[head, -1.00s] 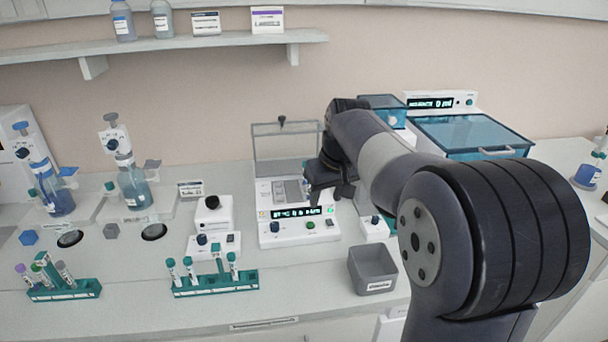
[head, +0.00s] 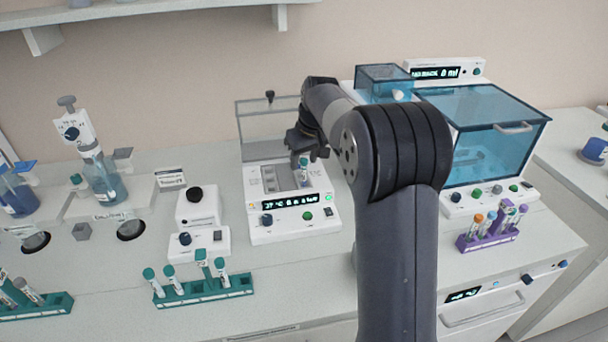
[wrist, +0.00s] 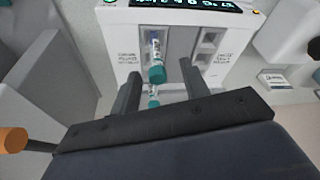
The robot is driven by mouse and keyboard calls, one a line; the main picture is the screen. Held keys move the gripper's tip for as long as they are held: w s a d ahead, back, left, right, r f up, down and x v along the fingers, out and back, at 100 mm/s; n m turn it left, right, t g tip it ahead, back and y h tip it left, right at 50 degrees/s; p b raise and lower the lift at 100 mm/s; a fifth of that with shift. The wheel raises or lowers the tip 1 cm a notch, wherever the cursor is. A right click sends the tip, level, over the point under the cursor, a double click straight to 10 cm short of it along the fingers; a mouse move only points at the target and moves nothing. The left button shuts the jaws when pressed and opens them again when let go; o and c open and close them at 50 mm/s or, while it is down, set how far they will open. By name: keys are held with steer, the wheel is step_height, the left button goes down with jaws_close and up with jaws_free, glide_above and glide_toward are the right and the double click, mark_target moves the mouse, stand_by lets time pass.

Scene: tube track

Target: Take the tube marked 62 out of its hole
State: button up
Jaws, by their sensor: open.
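A tube with a teal cap (head: 304,163) stands in the well block of the white heater device (head: 262,226), its lid raised behind. My gripper (head: 303,148) is at the top of this tube. In the wrist view the teal-capped tube (wrist: 157,60) shows between the two open fingers of my gripper (wrist: 160,72), apart from both. A second small teal patch lies lower between the fingers; I cannot tell what it is. The number on the tube is too small to read.
A teal rack (head: 205,290) with several teal-capped tubes stands at the front. A purple rack (head: 487,240) stands at the right before a blue-lidded bath (head: 490,130). A small white device (head: 198,243) stands left of the heater.

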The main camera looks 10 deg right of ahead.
steer(key=x, duration=0.4)
steer(key=shift+w+d+f+p, duration=0.1)
steer(key=shift+f+p, duration=0.15)
steer(key=shift+p, duration=0.15)
steer(key=c, duration=0.9)
step_height(320, 180, up, 10)
steer(key=shift+r+b, duration=0.1)
steer(key=shift+b, duration=0.2)
step_height(320, 180, up, 6)
steer(key=p, duration=0.6)
steer(key=shift+p, duration=0.3)
